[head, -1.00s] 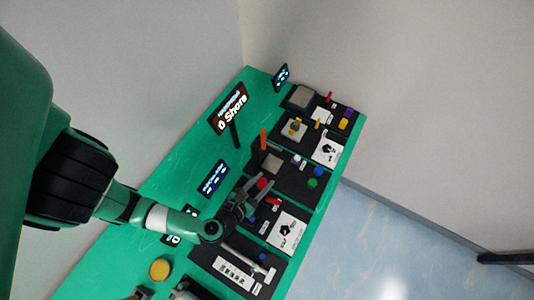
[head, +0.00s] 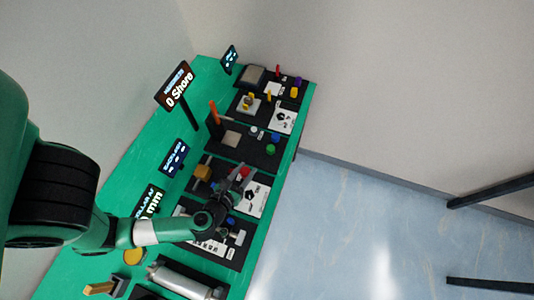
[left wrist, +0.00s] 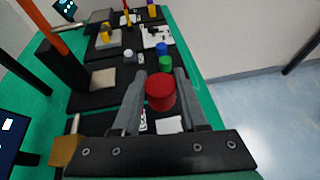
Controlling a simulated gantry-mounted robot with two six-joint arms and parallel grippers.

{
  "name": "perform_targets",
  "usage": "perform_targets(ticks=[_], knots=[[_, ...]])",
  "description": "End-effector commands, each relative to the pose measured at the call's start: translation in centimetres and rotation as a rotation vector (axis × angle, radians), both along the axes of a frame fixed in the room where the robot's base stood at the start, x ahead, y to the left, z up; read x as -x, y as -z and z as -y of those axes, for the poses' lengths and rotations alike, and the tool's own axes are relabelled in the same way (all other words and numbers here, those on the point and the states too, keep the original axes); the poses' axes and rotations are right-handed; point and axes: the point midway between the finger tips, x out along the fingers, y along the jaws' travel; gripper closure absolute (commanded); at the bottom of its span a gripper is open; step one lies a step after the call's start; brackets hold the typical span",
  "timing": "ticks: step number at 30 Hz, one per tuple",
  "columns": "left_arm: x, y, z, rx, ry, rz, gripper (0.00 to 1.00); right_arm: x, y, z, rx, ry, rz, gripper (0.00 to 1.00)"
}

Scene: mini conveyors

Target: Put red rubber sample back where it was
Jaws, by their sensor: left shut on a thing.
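The red rubber sample (left wrist: 160,92) is a short red cylinder between the two grey fingers of my left gripper (left wrist: 158,95) in the left wrist view. The gripper is shut on it. In the head view the red sample (head: 246,172) shows at the fingertips of my left gripper (head: 241,178), over the dark station with a white card. In the wrist view, a blue sample (left wrist: 161,48), a green sample (left wrist: 165,63) and a whitish sample (left wrist: 128,56) stand on the dark board beyond. I cannot tell how high the red sample is held. My right gripper is not in view.
An orange post (head: 213,113) stands by the board with the green sample. A yellow block (head: 203,173) sits left of the gripper. Small display screens (head: 174,157) line the left side of the green table (head: 120,170). A grey cylinder (head: 183,280) lies nearer.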

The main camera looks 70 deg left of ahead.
Motion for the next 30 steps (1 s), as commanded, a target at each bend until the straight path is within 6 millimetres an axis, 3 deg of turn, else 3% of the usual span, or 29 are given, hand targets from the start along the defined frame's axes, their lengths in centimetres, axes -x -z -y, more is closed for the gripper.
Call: perform_targets(ticks=[7,9,12,21,27,30], knots=[[-5.2,2.8,-3.7,-0.001,-0.009,0.006,1.0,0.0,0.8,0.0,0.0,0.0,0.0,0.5],[-6.3,5.0,-4.3,-0.001,-0.004,0.002,1.0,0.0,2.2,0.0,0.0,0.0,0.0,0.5],[-7.7,6.8,-5.1,-0.001,0.0,0.003,1.0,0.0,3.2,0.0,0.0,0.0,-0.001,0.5],[-8.7,7.9,-5.8,-0.001,0.002,0.002,1.0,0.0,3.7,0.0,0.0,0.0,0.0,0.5],[-9.3,11.5,-6.1,-0.001,0.002,0.001,1.0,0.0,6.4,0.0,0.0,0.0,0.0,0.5],[-9.3,12.0,-6.1,-0.001,0.002,0.001,1.0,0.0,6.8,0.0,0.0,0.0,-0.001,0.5]])
